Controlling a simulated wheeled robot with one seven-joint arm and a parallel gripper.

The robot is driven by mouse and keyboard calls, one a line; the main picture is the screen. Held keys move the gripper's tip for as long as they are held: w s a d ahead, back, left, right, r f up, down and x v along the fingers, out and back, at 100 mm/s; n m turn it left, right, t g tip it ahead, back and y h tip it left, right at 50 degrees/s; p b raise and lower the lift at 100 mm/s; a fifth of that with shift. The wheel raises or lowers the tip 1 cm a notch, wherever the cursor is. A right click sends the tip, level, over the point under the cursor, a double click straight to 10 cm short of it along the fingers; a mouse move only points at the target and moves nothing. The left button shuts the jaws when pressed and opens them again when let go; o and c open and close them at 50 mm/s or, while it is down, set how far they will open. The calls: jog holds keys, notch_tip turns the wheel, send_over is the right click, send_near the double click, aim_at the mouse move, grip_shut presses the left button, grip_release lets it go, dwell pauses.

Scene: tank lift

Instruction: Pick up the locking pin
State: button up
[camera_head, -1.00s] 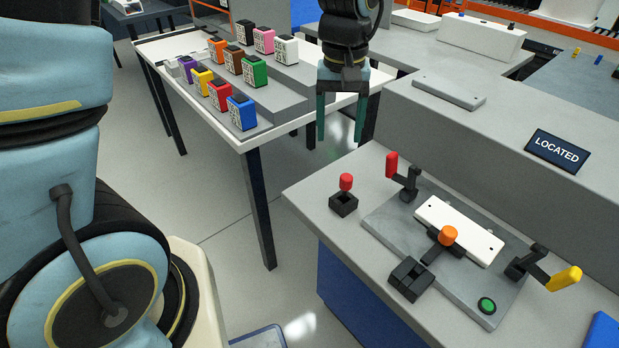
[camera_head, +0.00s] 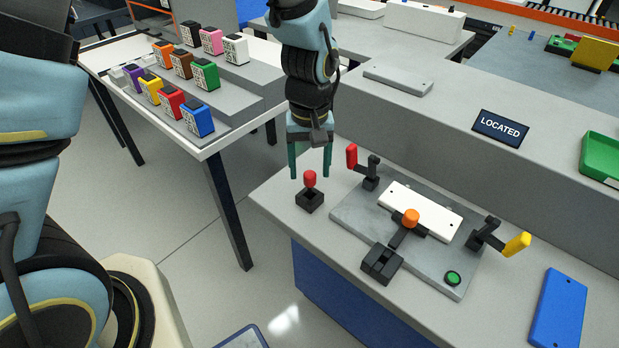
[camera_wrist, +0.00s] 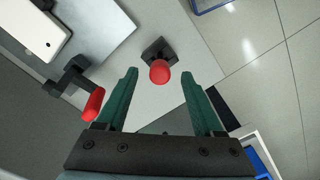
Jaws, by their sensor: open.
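A pin with a red knob (camera_head: 310,179), which looks like the locking pin, stands upright in a small black holder (camera_head: 310,202) at the bench's left corner. In the wrist view the red knob (camera_wrist: 159,71) lies between and just beyond the fingertips, with the black holder (camera_wrist: 155,50) below it. My gripper (camera_head: 310,174) points down with its two green fingers apart and empty. In the head view the fingertips flank the knob; contact cannot be seen.
Right of the pin, a grey fixture plate (camera_head: 350,222) carries a white bar (camera_head: 440,218), an orange-knobbed clamp (camera_head: 411,217), a red-handled lever (camera_head: 352,157) and a yellow-handled lever (camera_head: 516,244). The red lever (camera_wrist: 94,104) is close to my left finger in the wrist view.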

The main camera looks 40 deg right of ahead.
aim_at(310, 189)
jog(key=shift+f, duration=1.15)
jog(key=shift+c, duration=0.2)
grip_shut()
